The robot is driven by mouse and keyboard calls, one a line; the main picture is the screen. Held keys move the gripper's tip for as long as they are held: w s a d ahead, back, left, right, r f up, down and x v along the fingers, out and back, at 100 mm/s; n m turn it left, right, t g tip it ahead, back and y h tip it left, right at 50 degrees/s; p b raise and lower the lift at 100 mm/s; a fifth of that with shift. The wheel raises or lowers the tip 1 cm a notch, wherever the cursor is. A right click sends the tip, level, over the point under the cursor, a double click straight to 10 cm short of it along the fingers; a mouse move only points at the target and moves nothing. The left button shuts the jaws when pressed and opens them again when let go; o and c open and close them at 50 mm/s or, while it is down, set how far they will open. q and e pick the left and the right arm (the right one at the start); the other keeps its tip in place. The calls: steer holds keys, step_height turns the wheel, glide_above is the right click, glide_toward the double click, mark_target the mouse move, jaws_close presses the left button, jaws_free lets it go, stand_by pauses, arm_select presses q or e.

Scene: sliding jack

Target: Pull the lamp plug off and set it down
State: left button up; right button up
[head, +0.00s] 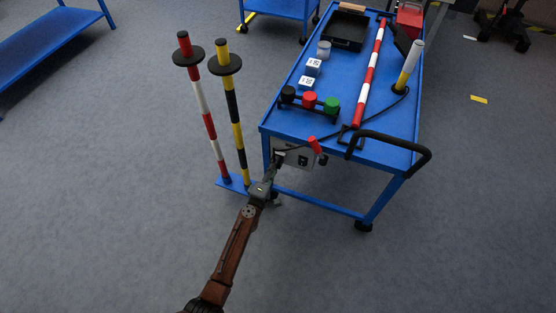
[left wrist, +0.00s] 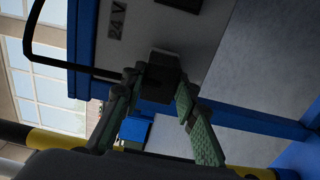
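The lamp plug (left wrist: 160,78) is a dark block at the grey socket panel marked 24 V (left wrist: 125,35). The same panel (head: 305,157) hangs on the front of the blue cart in the head view. My left gripper (head: 272,172) reaches up to this panel from below. In the left wrist view the fingertips of my left gripper (left wrist: 160,88) lie against both sides of the plug, which still sits at the panel. The lamp (head: 408,68), yellow and black with a white top, stands on the cart. My right gripper is out of view.
The blue cart top (head: 385,125) carries black, red and green knobs (head: 309,100), small boxes (head: 311,67), a black tray (head: 346,31) and a red-white pole (head: 369,75). A black handle (head: 415,147) juts out at right. Two striped poles (head: 237,110) stand left of my gripper.

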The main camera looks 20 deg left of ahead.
arm_select(q)
jaws_close()
steer(key=shift+s, duration=0.7)
stand_by(0.8)
steer(key=shift+s+p, duration=0.3)
steer(key=shift+s, duration=0.95)
